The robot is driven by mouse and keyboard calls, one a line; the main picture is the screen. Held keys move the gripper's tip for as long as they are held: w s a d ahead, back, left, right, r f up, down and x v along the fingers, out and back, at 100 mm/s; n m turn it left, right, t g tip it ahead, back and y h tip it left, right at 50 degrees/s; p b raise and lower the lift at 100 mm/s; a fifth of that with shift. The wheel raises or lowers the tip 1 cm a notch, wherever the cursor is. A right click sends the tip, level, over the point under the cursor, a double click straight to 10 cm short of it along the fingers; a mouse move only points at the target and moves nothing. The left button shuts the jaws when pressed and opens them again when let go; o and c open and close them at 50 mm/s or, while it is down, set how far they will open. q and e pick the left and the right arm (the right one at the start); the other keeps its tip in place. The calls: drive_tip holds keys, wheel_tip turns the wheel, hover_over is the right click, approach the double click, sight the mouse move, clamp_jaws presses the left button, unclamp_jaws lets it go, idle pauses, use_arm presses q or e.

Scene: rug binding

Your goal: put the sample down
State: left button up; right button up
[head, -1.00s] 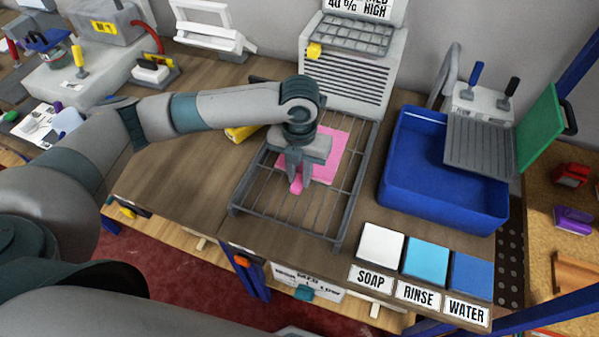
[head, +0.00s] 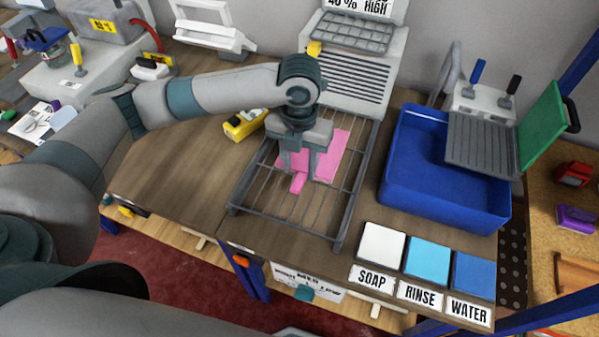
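The sample is a flat pink piece (head: 331,155) with a narrow pink tab (head: 299,182) at its near end. It lies on the bars of a grey wire rack (head: 340,222), in front of the dryer-like grey unit. My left gripper (head: 299,172) points down over the near part of the sample. Its two fingers stand apart, one on each side of the tab, and look clear of it. The gripper hides part of the sample. My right gripper is not in view.
A blue basin (head: 437,190) stands right of the rack. White, light blue and blue pads sit by the SOAP, RINSE and WATER labels at the front right. A yellow tool (head: 243,124) lies left of the rack. The grey slatted unit (head: 350,75) stands behind.

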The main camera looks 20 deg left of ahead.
use_arm(q)
wheel_tip(320, 180, up, 9)
drive_tip(key=b, duration=0.2)
drive_tip(key=shift+f, duration=0.15)
drive_tip(key=shift+f, duration=0.1)
idle(0.6)
